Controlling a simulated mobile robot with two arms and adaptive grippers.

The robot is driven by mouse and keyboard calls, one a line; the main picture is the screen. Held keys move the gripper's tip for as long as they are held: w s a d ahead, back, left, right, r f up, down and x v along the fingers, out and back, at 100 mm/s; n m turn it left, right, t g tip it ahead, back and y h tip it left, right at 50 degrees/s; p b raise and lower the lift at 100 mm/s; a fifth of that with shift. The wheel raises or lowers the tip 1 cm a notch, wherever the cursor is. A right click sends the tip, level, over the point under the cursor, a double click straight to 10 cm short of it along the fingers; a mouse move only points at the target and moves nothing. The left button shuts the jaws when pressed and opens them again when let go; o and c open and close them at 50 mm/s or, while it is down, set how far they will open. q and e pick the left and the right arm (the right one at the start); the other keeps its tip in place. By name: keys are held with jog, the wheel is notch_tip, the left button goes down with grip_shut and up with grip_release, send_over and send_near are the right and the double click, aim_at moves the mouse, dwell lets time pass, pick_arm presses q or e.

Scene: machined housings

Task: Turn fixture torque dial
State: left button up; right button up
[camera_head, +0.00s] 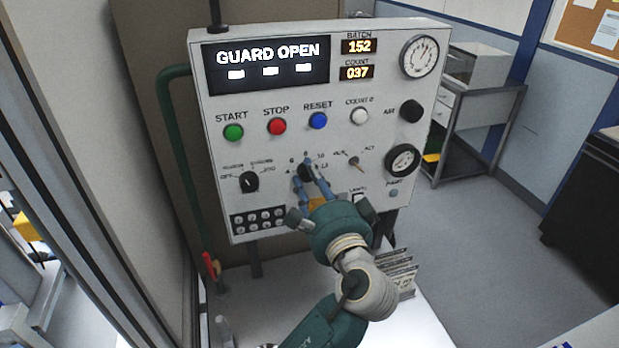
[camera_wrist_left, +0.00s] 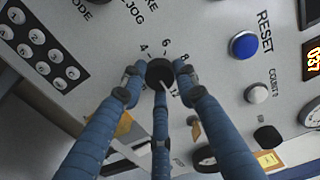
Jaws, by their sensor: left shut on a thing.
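The torque dial (camera_head: 305,171) is a black knob on the white control panel (camera_head: 215,140), with a ring of numbers around it. In the left wrist view the dial (camera_wrist_left: 158,69) sits among my blue fingertips, with 4, 6 and 8 printed above it. My left gripper (camera_head: 309,178) reaches up to the panel and is shut on the dial. In the wrist view the left gripper (camera_wrist_left: 158,76) has two fingers at the dial's sides and one below. The gripper hides part of the dial and scale. My right gripper is in neither view.
A mode selector (camera_head: 249,182) is left of the dial and a small toggle (camera_head: 355,163) is to its right. Green, red, blue and white buttons run above. The display (camera_head: 266,64) reads GUARD OPEN. A green pipe (camera_head: 177,150) runs down the panel's left side.

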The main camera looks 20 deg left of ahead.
pick_arm(q)
jog(key=shift+d+r, duration=0.15)
jog(key=shift+r, duration=0.05)
jog(key=o, duration=1.2)
jog(key=shift+c, duration=0.2)
jog(key=shift+w+d+f, duration=0.15)
